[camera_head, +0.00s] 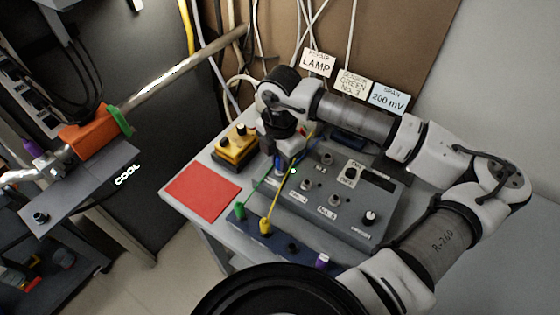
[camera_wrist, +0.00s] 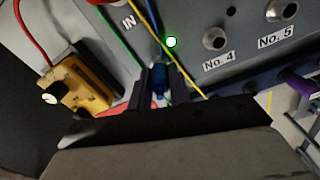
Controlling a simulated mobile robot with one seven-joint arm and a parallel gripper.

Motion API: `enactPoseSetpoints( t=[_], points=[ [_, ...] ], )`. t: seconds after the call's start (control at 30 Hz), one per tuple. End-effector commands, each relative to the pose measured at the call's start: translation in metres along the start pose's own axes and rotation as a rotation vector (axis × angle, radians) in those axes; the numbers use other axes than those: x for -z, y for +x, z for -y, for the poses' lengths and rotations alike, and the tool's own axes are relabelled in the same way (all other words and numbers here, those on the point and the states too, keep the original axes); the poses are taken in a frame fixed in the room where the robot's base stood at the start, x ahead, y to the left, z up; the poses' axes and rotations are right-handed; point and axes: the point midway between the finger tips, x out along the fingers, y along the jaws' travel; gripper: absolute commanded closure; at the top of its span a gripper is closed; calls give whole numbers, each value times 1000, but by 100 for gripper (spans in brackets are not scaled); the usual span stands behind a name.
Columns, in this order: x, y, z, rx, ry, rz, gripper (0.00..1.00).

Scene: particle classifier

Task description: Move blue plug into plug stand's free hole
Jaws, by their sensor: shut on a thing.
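My gripper (camera_head: 284,168) is shut on the blue plug (camera_wrist: 158,80), beside the lit green lamp of the grey instrument box. The plug sits between the two dark fingers in the wrist view, with its blue cable running up. I cannot tell whether its tip touches a socket; the gripper mostly hides it in the head view. The plug stand (camera_head: 304,257) is a long dark blue bar along the box's front. It holds a green plug (camera_head: 240,211), a yellow plug (camera_head: 265,226) and a purple plug (camera_head: 322,261). A dark, empty-looking round hole (camera_head: 292,247) lies between yellow and purple.
The grey instrument box (camera_head: 385,213) has knobs and sockets on top. Green and yellow cables cross near my gripper. A red mat (camera_head: 203,192) and a yellow box (camera_head: 238,148) lie left of it. A dark metal plate (camera_head: 80,190) is at the far left.

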Motion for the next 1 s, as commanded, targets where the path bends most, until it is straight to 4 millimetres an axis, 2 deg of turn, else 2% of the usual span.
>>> enactPoseSetpoints(
  t=[0.37,0.57,0.77,1.0],
  points=[
    [0,-3,0,0,0,1,100],
    [-1,-22,0,0,0,4,100],
    [-2,-67,0,-2,2,7,100],
    [-1,-134,-1,-1,2,6,100]
  ],
)
